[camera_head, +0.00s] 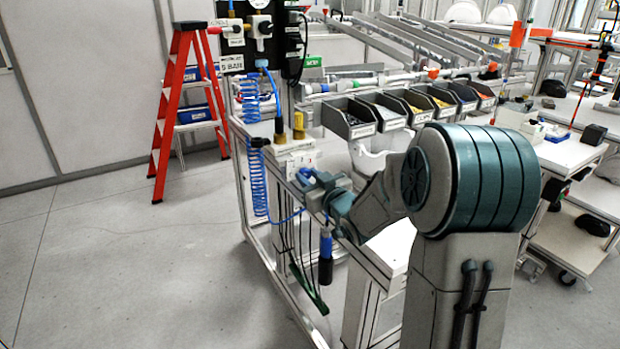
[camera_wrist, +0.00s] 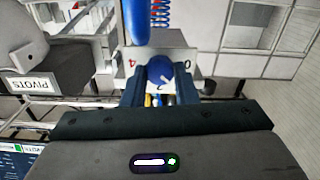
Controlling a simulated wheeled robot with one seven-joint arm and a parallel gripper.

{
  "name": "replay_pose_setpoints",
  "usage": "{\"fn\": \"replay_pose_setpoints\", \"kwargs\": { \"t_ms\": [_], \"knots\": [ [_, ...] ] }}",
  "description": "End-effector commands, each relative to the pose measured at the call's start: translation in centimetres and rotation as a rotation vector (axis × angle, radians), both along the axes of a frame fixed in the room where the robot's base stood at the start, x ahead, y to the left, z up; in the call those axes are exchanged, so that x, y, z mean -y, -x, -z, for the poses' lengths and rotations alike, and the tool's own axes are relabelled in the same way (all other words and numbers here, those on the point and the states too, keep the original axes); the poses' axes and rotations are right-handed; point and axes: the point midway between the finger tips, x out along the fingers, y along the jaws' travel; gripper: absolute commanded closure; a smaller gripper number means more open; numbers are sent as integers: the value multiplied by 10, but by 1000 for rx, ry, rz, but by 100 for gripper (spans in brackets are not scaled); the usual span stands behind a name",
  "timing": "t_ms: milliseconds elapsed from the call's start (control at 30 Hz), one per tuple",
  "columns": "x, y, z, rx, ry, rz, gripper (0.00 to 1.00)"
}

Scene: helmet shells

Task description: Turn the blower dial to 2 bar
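The round blue dial (camera_wrist: 159,70) sits on a pale plate (camera_wrist: 198,57) in the wrist view. A 4 shows on the plate left of the dial and a 0 to its right. A small white mark shows on the dial's lower part; its exact direction is hard to read. My gripper (camera_wrist: 161,78) has one dark finger on each side of the dial, with no clear gap, and looks shut on it. In the head view my gripper (camera_head: 311,181) is at the white labelled box (camera_head: 296,160) at the bench corner; the dial cannot be told apart from my fingers there.
A coiled blue hose (camera_head: 256,150) hangs left of my gripper, and a blue-and-black tool (camera_head: 325,257) hangs below it. Grey parts bins (camera_head: 350,118) stand behind. A red stepladder (camera_head: 180,100) is at the back left. The floor at left is clear.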

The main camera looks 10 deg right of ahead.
Motion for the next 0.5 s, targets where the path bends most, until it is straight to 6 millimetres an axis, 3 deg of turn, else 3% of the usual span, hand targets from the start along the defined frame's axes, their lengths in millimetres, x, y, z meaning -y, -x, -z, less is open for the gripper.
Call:
{"fn": "replay_pose_setpoints", "kwargs": {
  "t_ms": [500],
  "knots": [
    [0, 0, 0, -33, -101, 0, 96]
  ]
}}
